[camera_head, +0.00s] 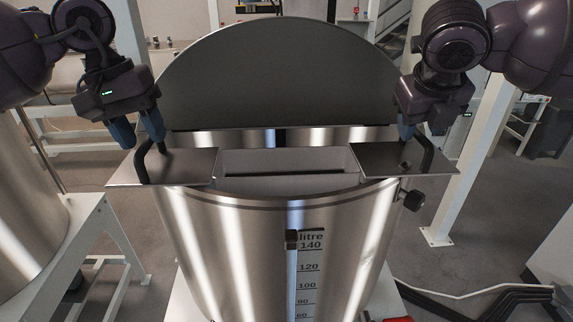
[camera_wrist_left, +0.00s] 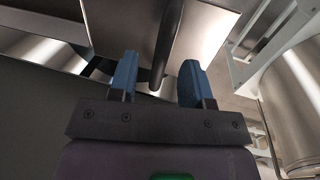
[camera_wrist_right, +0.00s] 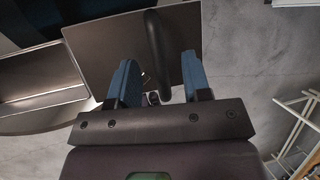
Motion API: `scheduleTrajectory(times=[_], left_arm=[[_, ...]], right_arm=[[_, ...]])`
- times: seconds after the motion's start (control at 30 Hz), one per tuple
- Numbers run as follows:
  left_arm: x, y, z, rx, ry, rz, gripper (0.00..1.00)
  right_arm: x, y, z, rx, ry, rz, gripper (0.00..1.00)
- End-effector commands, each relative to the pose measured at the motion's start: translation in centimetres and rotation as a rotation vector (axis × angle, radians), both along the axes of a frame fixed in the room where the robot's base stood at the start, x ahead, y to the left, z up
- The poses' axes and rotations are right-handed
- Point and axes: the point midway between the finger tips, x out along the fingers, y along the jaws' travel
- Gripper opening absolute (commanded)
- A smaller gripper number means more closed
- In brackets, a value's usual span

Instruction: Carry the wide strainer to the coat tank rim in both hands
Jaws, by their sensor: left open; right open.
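The wide strainer (camera_head: 190,167) is a metal box with a flat plate at each end. It lies across the open front of a steel tank (camera_head: 240,250), plates over the rim. Each plate carries a dark bent handle. My left gripper (camera_head: 140,137) is open at the left handle (camera_head: 142,162), which stands between its fingers in the left wrist view (camera_wrist_left: 157,70). My right gripper (camera_head: 408,132) is open at the right handle (camera_head: 427,155); the right wrist view (camera_wrist_right: 158,72) shows that handle between the fingers. Whether this is the coat tank, I cannot tell.
A grey lid (camera_head: 275,75) covers or stands over the tank's back half. A litre scale (camera_head: 308,268) runs down its front. Another tank (camera_head: 25,215) stands at the left by a white frame. A white post (camera_head: 470,160) rises at the right; hoses lie on the floor.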

Motion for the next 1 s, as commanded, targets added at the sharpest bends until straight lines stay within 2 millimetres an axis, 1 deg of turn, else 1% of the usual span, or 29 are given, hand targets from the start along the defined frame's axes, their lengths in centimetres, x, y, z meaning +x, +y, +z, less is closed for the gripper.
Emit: scheduleTrajectory(times=[0.03, 0.1, 0.2, 0.33, 0.6, 0.63, 0.67, 0.9, 0.93, 1.0], left_arm=[[0.0, -0.1, -0.7, 0.000, 0.002, -0.001, 0.45], [0.0, -0.3, -1.3, 0.001, 0.002, -0.001, 0.45], [0.0, -0.4, -2.0, 0.000, 0.000, 0.000, 0.45], [0.0, -0.5, -2.4, 0.000, 0.000, 0.000, 0.45], [0.0, -0.5, -2.5, 0.000, 0.000, 0.000, 0.45], [0.0, -0.5, -2.5, 0.000, 0.000, 0.000, 0.43], [0.0, -0.5, -2.5, 0.000, 0.000, 0.000, 0.38], [0.0, -0.5, -2.5, 0.000, 0.000, 0.000, 0.02], [0.0, -0.5, -2.5, 0.000, 0.000, 0.000, 0.00], [0.0, -0.5, -2.5, 0.000, 0.000, 0.000, 0.00]], right_arm=[[0.2, -0.1, -0.6, 0.000, 0.003, -0.001, 0.45], [0.5, -0.2, -1.2, 0.000, 0.002, 0.000, 0.45], [0.8, -0.4, -1.9, 0.001, 0.002, -0.001, 0.45], [1.0, -0.5, -2.3, 0.000, 0.001, -0.001, 0.45], [1.0, -0.5, -2.3, 0.000, 0.000, -0.001, 0.45], [1.0, -0.5, -2.3, 0.000, 0.000, -0.001, 0.43], [1.0, -0.5, -2.3, 0.000, 0.000, -0.001, 0.38], [1.0, -0.5, -2.3, 0.000, 0.000, -0.001, 0.02], [1.0, -0.5, -2.3, 0.000, 0.000, -0.001, 0.00], [1.0, -0.5, -2.3, 0.000, 0.000, -0.001, 0.00]])
